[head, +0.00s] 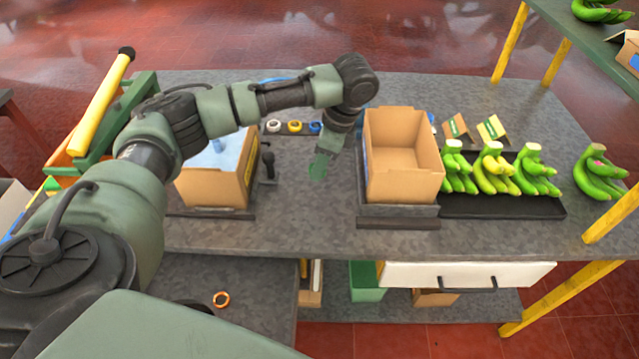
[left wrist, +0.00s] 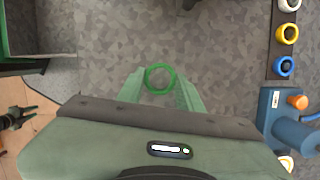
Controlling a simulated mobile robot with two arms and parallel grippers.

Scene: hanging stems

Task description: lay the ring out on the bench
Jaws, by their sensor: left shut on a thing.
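My left gripper (head: 320,160) points down over the bench, between two cardboard boxes. In the left wrist view the gripper (left wrist: 160,88) has its two pale green fingers shut on a green ring (left wrist: 160,66). In the head view the ring is hard to tell from the green fingers. The bench (head: 305,215) is grey and mottled. Whether the ring touches it cannot be told.
White, yellow and blue rings (head: 295,126) sit in a row behind the gripper. An open cardboard box (head: 403,165) stands to its right, another box (head: 215,188) to its left. Green bananas (head: 495,170) lie farther right. Bare bench lies in front of the gripper.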

